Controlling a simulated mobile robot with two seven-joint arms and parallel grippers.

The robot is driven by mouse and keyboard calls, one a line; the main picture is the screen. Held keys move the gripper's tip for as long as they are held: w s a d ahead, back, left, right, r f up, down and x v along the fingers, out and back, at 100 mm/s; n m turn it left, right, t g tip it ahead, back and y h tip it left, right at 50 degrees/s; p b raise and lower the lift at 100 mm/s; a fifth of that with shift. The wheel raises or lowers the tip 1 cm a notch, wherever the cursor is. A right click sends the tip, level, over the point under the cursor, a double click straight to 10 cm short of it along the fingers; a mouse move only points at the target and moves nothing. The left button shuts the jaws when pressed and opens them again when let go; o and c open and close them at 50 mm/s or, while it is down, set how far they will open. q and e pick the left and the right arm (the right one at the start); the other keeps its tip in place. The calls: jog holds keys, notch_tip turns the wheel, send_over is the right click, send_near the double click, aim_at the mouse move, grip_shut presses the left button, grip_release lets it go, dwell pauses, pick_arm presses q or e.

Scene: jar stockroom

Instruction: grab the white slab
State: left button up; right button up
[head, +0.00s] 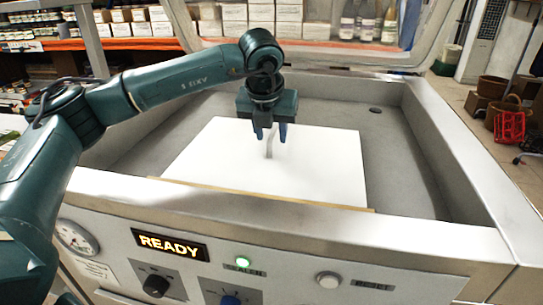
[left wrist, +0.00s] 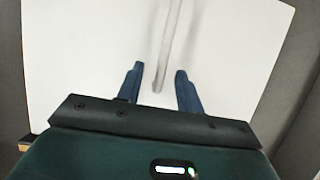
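The white slab (head: 205,160) lies flat inside the grey metal chamber of a machine, and it also fills most of the left wrist view (left wrist: 75,55). A thin grey upright piece (head: 270,148) rises from its middle; in the left wrist view it is a long narrow bar (left wrist: 169,45). My left gripper (head: 270,137) points down over the slab's middle, above that piece. Its two blue fingers (left wrist: 159,70) are apart, with the bar's near end between them and no visible contact. My right gripper is not in view.
A tan edge (head: 270,199) shows under the slab's front. The machine's raised metal rim (head: 440,125) surrounds the chamber. A front panel carries a READY display (head: 168,245) and knobs. A clear raised lid (head: 300,45) stands behind; bare chamber floor lies right of the slab.

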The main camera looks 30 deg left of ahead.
pick_arm(q)
jog(key=shift+c, duration=0.6)
grip_shut()
dwell(0.8)
jog(key=shift+w+r, duration=0.1)
jog(key=shift+r, duration=0.05)
